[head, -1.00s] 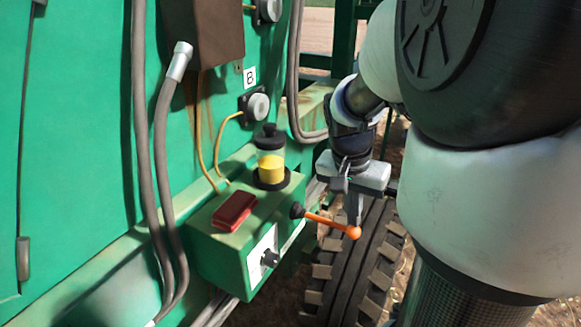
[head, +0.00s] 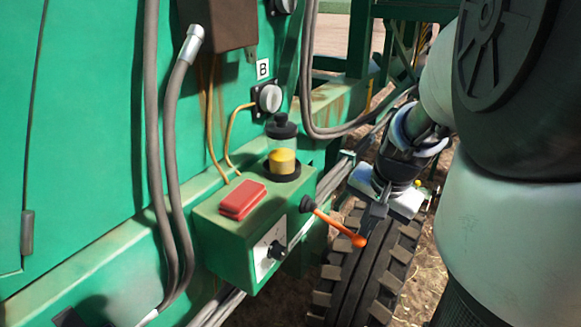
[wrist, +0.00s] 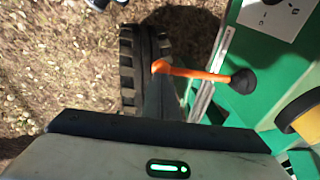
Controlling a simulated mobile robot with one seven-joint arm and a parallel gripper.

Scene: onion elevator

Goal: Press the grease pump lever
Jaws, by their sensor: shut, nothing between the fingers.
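The grease pump lever (head: 335,227) is an orange rod with a rounded end and a black knob-like pivot on the side of a green pump box (head: 225,262). It slants down to the right in the head view. In the wrist view the lever (wrist: 195,72) lies nearly level, its free end just past my fingertips. My gripper (head: 371,222) is shut and empty, its fingers pointing down beside the lever's free end. In the wrist view my gripper (wrist: 158,85) is close to that end; whether they touch I cannot tell.
A large tyre (head: 362,272) stands below my gripper. Grey hoses (head: 165,150) hang along the green machine wall at left.

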